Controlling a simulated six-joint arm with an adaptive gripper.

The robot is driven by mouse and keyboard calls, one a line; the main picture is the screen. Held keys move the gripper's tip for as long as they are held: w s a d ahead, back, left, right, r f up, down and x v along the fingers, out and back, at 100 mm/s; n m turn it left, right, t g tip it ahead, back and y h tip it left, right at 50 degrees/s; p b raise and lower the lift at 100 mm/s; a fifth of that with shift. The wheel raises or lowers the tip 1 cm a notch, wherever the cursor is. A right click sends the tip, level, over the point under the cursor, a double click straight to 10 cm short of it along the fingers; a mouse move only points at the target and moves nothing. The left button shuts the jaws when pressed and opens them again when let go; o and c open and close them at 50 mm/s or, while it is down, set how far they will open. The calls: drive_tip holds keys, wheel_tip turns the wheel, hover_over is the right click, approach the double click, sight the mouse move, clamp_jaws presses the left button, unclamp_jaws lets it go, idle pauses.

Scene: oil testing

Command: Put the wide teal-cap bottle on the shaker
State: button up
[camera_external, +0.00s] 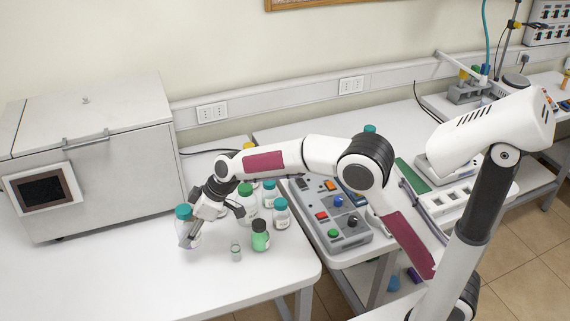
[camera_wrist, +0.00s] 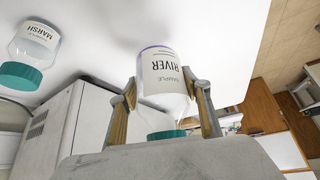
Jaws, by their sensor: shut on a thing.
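A clear bottle with a teal cap, labelled RIVER (camera_wrist: 165,72), is between the fingers of my gripper (camera_wrist: 166,88) in the wrist view, one finger on each side of its body. In the external view this teal-cap bottle (camera_external: 184,213) is at the left end of the bottle group, with my gripper (camera_external: 190,232) shut on it and partly hiding it. It looks about upright, at or just above the white table; I cannot tell if its base touches. A grey device (camera_external: 440,167) is partly hidden behind my arm at the right; I cannot tell whether it is the shaker.
Other bottles stand close right: a green-cap bottle (camera_external: 246,203), a teal-cap bottle (camera_external: 281,215) and a green-filled bottle (camera_external: 260,238), plus a small vial (camera_external: 236,253). A MARSH bottle (camera_wrist: 35,45) shows in the wrist view. A large grey machine (camera_external: 95,165) stands left. The table's front left is clear.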

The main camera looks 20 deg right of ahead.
drive_tip(key=shift+f, duration=2.45)
drive_tip(key=shift+f, duration=0.15)
drive_tip(key=o, duration=1.4)
drive_tip(key=shift+o, duration=0.2)
drive_tip(key=shift+r, duration=0.2)
drive_tip(key=v, duration=1.2)
drive_tip(key=shift+f, duration=0.1)
